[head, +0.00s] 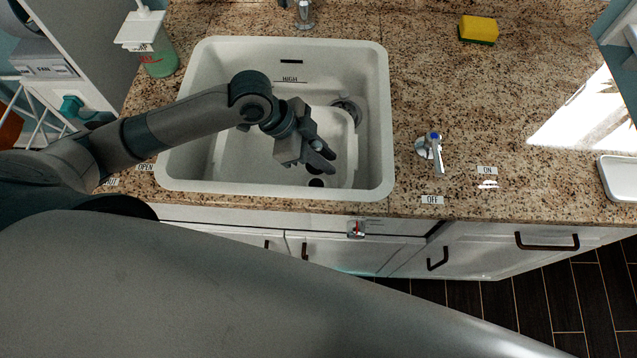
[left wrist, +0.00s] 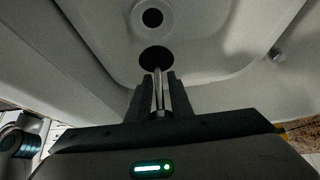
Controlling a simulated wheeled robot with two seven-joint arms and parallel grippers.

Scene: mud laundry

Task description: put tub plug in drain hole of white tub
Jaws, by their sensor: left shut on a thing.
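The white tub (head: 233,155) sits inside the sink. My left gripper (head: 329,160) is low over the tub, its fingers pointing down and to the right. In the left wrist view the left gripper (left wrist: 157,92) is shut on the thin metal stem of the tub plug, whose dark round disc (left wrist: 156,59) shows just beyond the fingertips. The drain hole (left wrist: 152,17), dark with a pale ring, lies beyond the disc and apart from it in that view. The plug is not clear there. My right gripper is not in view.
The sink's rim (head: 375,185) surrounds the tub, with a grey sink drain (head: 350,106) at the back right. A tap handle (head: 431,148) stands right of the sink. A soap bottle (head: 158,60) and a yellow sponge (head: 478,28) are on the counter.

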